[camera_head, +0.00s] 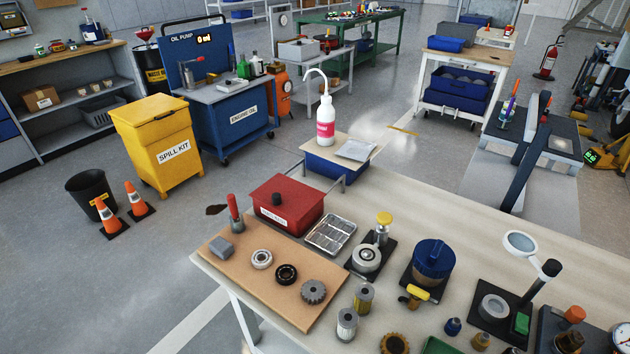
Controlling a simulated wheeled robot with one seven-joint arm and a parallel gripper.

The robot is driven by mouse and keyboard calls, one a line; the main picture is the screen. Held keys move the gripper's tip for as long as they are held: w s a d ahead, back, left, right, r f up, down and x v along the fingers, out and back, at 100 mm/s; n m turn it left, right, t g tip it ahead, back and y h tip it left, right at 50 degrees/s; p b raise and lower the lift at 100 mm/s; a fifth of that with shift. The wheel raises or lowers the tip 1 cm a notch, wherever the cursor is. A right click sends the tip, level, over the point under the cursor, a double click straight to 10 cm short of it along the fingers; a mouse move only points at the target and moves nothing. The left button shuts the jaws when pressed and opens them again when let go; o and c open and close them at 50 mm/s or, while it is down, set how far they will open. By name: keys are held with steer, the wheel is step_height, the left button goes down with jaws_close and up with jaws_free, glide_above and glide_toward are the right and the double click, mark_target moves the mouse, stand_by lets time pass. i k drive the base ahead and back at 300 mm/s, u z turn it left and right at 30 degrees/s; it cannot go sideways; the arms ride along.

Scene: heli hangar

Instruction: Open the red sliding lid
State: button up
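A red box with a red lid (290,190) stands at the back left of the near workbench (420,205). A small black knob (276,199) sits on the lid and a white label (273,217) is on the front side. No gap shows between lid and box, so the lid looks closed. Thin grey rails show behind the box, running toward a blue bin (334,168). The inside of the box is hidden. My gripper is not in view.
A tan board (245,277) with bearings and a gear lies in front of the box. A metal tray (331,234) is close on its right. A white bottle (326,122) with a curved spout stands behind. Several tools and jars crowd the bench's right side.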

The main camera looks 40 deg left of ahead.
mark_target(293, 198)
steer(key=k, duration=0.5)
steer(key=u, duration=2)
steer(key=k, duration=0.75)
steer(key=z, duration=0.5)
steer(key=i, duration=0.95)
steer(key=u, duration=0.05)
